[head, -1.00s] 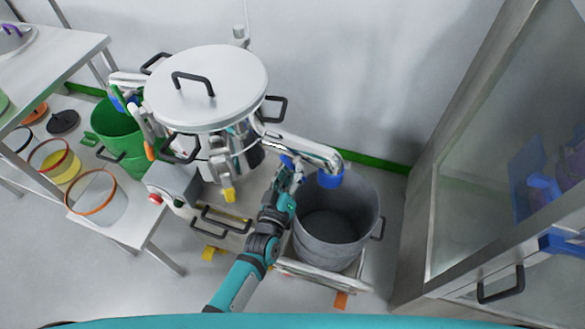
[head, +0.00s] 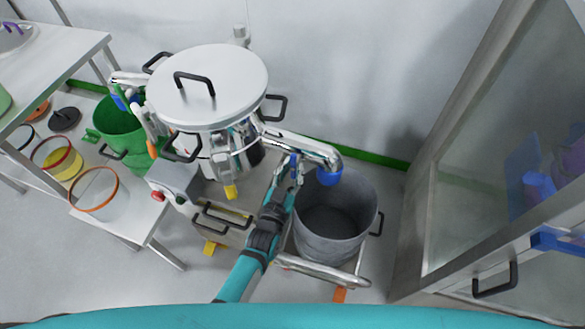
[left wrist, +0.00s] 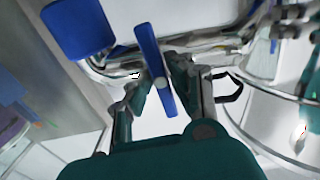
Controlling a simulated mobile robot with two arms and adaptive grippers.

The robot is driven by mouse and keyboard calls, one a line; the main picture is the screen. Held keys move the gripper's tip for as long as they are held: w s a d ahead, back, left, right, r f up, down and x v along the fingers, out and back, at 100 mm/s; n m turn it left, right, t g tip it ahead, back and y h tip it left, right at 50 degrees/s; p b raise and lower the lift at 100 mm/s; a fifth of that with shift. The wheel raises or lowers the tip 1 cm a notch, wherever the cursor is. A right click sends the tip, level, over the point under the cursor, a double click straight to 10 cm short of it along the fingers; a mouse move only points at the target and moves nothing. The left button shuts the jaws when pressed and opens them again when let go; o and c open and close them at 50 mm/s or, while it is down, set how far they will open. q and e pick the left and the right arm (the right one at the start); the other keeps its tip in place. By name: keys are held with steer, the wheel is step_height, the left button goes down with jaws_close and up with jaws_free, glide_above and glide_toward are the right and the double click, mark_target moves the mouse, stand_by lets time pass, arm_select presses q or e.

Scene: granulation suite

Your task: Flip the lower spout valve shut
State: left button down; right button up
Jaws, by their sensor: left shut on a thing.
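A steel spout (head: 305,146) runs right from the sifter drum (head: 230,150) and ends in a blue cuff (head: 329,176) over a grey bin. The blue valve lever (head: 294,160) is on this spout, partly hidden by my left gripper (head: 292,174). In the left wrist view the lever (left wrist: 148,52) is a long blue bar, slightly tilted, between the fingers of the left gripper (left wrist: 158,82), which is shut on it. The blue cuff (left wrist: 78,28) is at upper left there. My right gripper is not in view.
The grey bin (head: 308,245) stands under the spout on a low frame. A lidded vessel top (head: 235,88) with black handles rises left of my arm. A green bucket (head: 118,137) and a bench with sieves are at left; a glass-fronted cabinet (head: 490,150) is at right.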

arm_select(q)
steer(key=shift+f, duration=0.15)
steer(key=c, duration=1.2)
jaws_free()
steer(key=v, duration=1.2)
steer(key=shift+a, duration=0.1)
